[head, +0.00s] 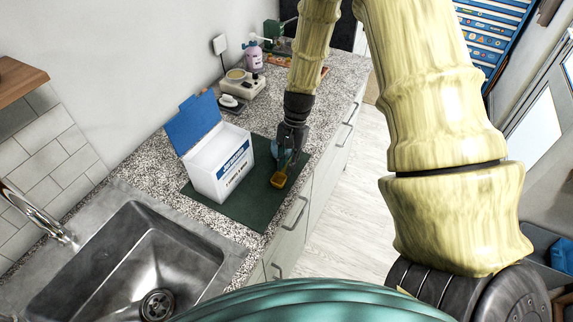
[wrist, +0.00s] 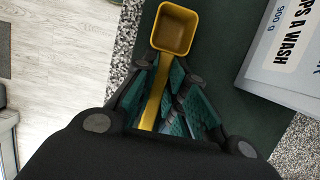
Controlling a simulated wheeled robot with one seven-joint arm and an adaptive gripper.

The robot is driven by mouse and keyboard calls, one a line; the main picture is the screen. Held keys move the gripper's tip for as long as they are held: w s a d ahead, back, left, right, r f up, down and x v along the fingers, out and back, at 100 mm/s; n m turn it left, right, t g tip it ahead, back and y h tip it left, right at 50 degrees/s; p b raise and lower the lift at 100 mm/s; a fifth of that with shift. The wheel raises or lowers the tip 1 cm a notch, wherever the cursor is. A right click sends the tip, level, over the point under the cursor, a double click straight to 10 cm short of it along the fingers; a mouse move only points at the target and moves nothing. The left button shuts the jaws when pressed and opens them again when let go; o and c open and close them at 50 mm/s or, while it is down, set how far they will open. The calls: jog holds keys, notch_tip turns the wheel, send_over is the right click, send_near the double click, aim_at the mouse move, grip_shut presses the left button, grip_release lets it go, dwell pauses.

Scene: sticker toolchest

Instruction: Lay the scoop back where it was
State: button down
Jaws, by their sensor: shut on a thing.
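A yellow scoop (wrist: 176,28) with a square cup and a long flat handle shows in the wrist view. My gripper (wrist: 172,85) is shut on its handle, and the cup sticks out past the fingertips. In the head view the scoop (head: 279,179) hangs below my gripper (head: 287,155), over or on the dark green mat (head: 253,213). I cannot tell whether it touches the mat. A white box (head: 219,177) with an open blue lid stands on the mat to the left of my gripper. Its printed side also shows at the right of the wrist view (wrist: 284,70).
A steel sink (head: 120,262) lies at the front left of the speckled counter. A small scale-like device (head: 243,84) and a purple-white bottle (head: 253,56) stand farther back. The counter's right edge drops to cabinet drawers (head: 290,232). Bare mat lies in front of the box.

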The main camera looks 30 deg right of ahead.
jog(key=shift+f, duration=0.4)
jog(key=c, duration=1.4)
grip_release()
jog(key=shift+r, duration=0.1)
jog(key=v, duration=1.1)
jog(key=shift+d+r, duration=0.15)
jog(key=shift+r, duration=0.25)
